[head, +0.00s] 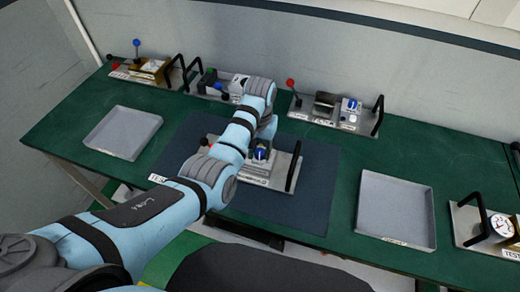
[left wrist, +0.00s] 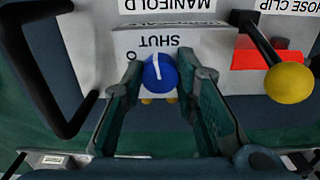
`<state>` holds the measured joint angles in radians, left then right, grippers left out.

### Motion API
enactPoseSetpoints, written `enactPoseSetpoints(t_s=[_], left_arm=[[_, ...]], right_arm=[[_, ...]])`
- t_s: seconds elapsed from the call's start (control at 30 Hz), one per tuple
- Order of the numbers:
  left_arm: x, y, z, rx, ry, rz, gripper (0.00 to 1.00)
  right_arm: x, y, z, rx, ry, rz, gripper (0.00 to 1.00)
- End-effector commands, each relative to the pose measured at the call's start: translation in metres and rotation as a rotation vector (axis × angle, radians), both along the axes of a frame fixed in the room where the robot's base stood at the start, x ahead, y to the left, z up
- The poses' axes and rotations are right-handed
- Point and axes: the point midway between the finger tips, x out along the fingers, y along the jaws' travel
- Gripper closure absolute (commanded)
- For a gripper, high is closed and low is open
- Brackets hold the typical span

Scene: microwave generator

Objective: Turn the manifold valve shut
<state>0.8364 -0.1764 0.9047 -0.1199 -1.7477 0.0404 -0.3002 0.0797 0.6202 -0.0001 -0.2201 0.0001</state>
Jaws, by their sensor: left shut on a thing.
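The manifold unit, a pale metal plate (head: 284,172) with a black handle, sits on the dark mat in the middle of the bench. Its blue round valve knob (left wrist: 160,73) bears a white line; it also shows in the head view (head: 260,154). The line runs nearly up the wrist picture, roughly toward the upside-down word SHUT (left wrist: 156,42). Another label beside it is mostly hidden by a finger. My left gripper (left wrist: 160,78) has its two green-padded fingers closed on either side of the knob. My right gripper is not in view.
A yellow ball-topped lever (left wrist: 288,82) and red block (left wrist: 268,58) stand right of the knob in the wrist view. Grey trays lie left (head: 122,132) and right (head: 396,208). Other handled units line the bench's back edge; a gauge unit (head: 490,228) is far right.

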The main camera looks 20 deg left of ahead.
Motion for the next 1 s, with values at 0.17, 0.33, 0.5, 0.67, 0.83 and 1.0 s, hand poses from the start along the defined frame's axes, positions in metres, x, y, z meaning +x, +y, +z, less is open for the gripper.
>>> enactPoseSetpoints(t_s=[0.17, 0.33, 0.5, 0.67, 0.83, 1.0], left_arm=[[0.0005, 0.0002, 0.0002, 0.000, -0.002, -0.107, 1.00], [0.0005, 0.0002, 0.0002, 0.000, -0.002, -0.175, 1.00], [0.0005, 0.0002, 0.0002, 0.000, -0.002, -0.207, 1.00], [0.0005, 0.0002, 0.0002, 0.000, -0.002, -0.215, 1.00], [0.0004, 0.0001, 0.0001, 0.000, -0.001, -0.215, 1.00], [0.0002, 0.0001, 0.0001, 0.000, -0.001, -0.215, 0.62]], right_arm=[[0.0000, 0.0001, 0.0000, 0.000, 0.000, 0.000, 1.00], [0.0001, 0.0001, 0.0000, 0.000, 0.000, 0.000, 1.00], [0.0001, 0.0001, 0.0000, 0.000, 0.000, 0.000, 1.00], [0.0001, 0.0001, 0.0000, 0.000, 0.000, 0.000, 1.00], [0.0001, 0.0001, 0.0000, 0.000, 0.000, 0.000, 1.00], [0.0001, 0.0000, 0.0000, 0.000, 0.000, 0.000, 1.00]])
